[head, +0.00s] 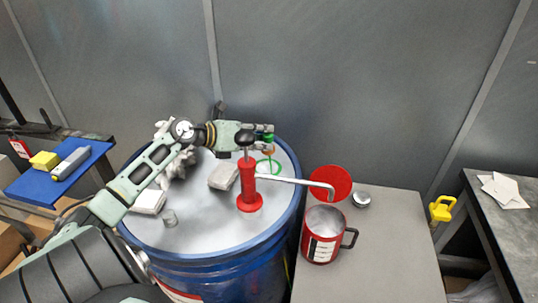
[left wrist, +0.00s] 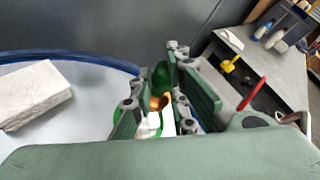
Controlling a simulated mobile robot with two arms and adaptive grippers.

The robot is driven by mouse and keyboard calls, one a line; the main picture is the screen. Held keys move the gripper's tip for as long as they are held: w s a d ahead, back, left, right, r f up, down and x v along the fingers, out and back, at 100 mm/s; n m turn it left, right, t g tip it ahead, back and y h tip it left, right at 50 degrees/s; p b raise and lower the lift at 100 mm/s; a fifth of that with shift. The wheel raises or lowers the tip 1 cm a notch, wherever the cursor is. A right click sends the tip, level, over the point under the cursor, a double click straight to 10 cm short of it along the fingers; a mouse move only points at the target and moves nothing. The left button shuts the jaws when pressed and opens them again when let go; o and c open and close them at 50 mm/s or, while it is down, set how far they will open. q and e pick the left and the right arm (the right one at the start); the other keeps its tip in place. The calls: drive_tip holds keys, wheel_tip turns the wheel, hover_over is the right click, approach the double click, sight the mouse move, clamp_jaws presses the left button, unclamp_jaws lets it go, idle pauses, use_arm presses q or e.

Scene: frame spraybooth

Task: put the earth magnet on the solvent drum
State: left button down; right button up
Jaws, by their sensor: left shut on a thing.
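The solvent drum (head: 190,238) is a large blue drum with a pale grey top and a red pump (head: 249,188). My left gripper (head: 268,137) is over the far right part of the drum's top, behind the pump. It is shut on the earth magnet (head: 268,151), a small piece with a green top and a copper-coloured body, which also shows between the fingers in the left wrist view (left wrist: 158,102). A green ring (head: 276,169) shows on the drum top just below it. I cannot tell whether the magnet touches the drum top. My right gripper is not in view.
A grey bench (head: 372,262) to the right holds a red mug-like can (head: 323,234). A blue table (head: 62,182) stands at left.

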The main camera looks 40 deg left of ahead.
use_arm(q)
drive_tip(key=f, duration=0.2)
drive_tip(key=shift+s+f, duration=0.3)
drive_tip(key=shift+f, duration=0.1)
drive_tip(key=f, duration=0.2)
drive_tip(key=shift+w+f+p, duration=0.25)
drive_tip(key=shift+f+p, duration=0.05)
drive_tip(key=shift+p, duration=0.05)
drive_tip(key=shift+f, duration=0.5)
drive_tip(key=shift+s, duration=0.1)
drive_tip(key=shift+f, duration=0.25)
drive_tip(key=c, duration=1.7)
unclamp_jaws()
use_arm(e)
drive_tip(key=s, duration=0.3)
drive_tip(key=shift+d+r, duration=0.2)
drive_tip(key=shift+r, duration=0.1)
use_arm(q)
drive_tip(key=shift+r, duration=0.1)
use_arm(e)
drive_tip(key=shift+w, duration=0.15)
